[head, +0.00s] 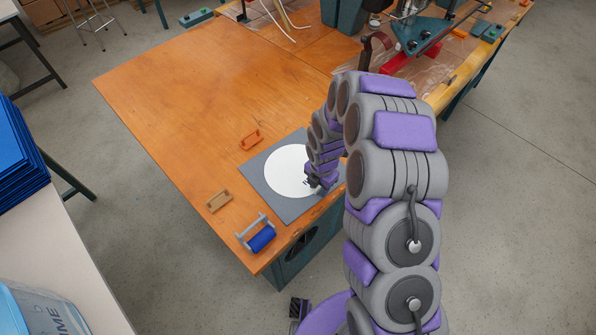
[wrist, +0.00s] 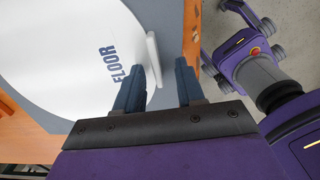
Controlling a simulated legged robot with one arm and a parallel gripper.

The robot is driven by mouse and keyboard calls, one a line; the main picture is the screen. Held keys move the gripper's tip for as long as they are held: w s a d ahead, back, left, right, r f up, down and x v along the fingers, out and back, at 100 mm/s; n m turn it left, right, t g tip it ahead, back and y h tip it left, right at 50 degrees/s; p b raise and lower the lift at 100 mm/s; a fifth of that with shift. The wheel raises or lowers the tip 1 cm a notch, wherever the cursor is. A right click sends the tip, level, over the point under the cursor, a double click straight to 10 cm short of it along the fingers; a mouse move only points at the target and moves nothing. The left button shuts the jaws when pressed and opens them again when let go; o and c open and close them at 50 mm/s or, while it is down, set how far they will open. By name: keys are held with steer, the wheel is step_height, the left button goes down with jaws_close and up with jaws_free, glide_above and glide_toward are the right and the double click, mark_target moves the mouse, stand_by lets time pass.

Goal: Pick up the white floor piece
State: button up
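The white floor piece (head: 285,170) is a flat round disc marked "FLOOR". It lies on a grey square mat (head: 260,167) near the table's front corner. In the wrist view the disc (wrist: 70,40) fills the upper left, with a thin raised white tab (wrist: 153,50) at its edge. My gripper (head: 316,183) is low over the disc's right edge. In the wrist view my gripper (wrist: 164,72) is open, its two dark fingers apart. The tab shows between them, closer to the left finger; I cannot tell whether they touch. My arm hides part of the mat.
On the wooden table (head: 190,90) are an orange handled block (head: 251,140), a tan handled block (head: 219,201) and a blue roller (head: 261,238). Tools and a red item (head: 398,60) crowd the far right. The table's left half is clear.

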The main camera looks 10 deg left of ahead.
steer(key=shift+a, duration=0.45)
jaws_close()
steer(key=shift+d, duration=0.15)
steer(key=shift+d, duration=0.15)
steer(key=shift+r, duration=0.1)
